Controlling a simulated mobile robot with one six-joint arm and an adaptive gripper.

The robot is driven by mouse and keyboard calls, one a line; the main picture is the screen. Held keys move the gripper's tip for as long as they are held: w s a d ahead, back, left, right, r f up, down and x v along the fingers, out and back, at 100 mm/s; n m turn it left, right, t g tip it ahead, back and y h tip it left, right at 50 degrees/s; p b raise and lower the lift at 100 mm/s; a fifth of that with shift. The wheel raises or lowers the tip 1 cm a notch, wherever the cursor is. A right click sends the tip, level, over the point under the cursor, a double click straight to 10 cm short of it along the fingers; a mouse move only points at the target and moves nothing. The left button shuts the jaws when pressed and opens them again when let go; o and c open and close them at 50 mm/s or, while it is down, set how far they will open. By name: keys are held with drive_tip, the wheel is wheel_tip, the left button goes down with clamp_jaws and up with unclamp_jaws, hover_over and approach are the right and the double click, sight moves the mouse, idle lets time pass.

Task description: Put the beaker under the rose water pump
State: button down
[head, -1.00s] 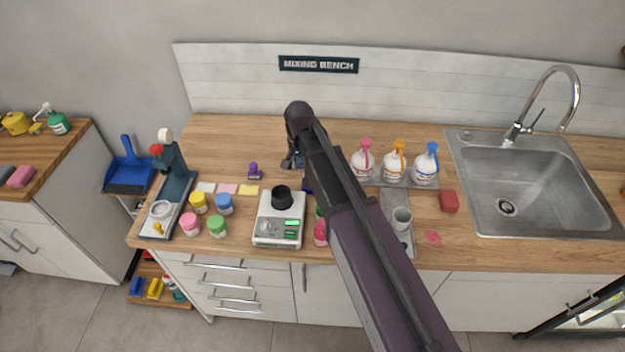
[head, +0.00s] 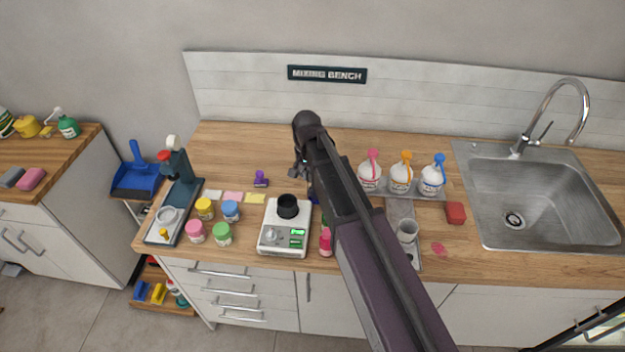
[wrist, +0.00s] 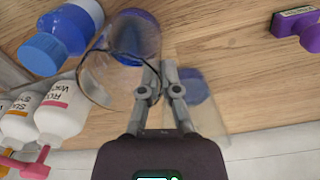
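In the wrist view a clear glass beaker (wrist: 100,75) lies along the left side of my gripper (wrist: 163,68). My gripper's fingers are close together, and the beaker's wall appears to pass between them. A blue-capped bottle (wrist: 62,35) is beside and partly behind the glass. The rose water bottle, with a pink label and pink pump (wrist: 60,112), is at the left of the wrist view. In the head view it is the leftmost of the three pump bottles (head: 369,178), right of my arm. My arm hides the beaker in the head view.
Orange (head: 401,178) and blue (head: 432,180) pump bottles stand beside it on a grey tray (head: 400,208). A small cup (head: 407,231) is in front. A scale (head: 285,238) with a black cup is left of my arm. The sink (head: 540,205) is at right.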

drive_tip(key=shift+r+p, duration=0.4)
wheel_tip(320, 180, up, 17)
drive_tip(key=p, duration=1.6)
drive_tip(key=shift+p, duration=0.4)
idle(0.4)
drive_tip(key=shift+r, duration=0.1)
idle(0.4)
drive_tip(key=shift+s, duration=0.1)
idle(0.6)
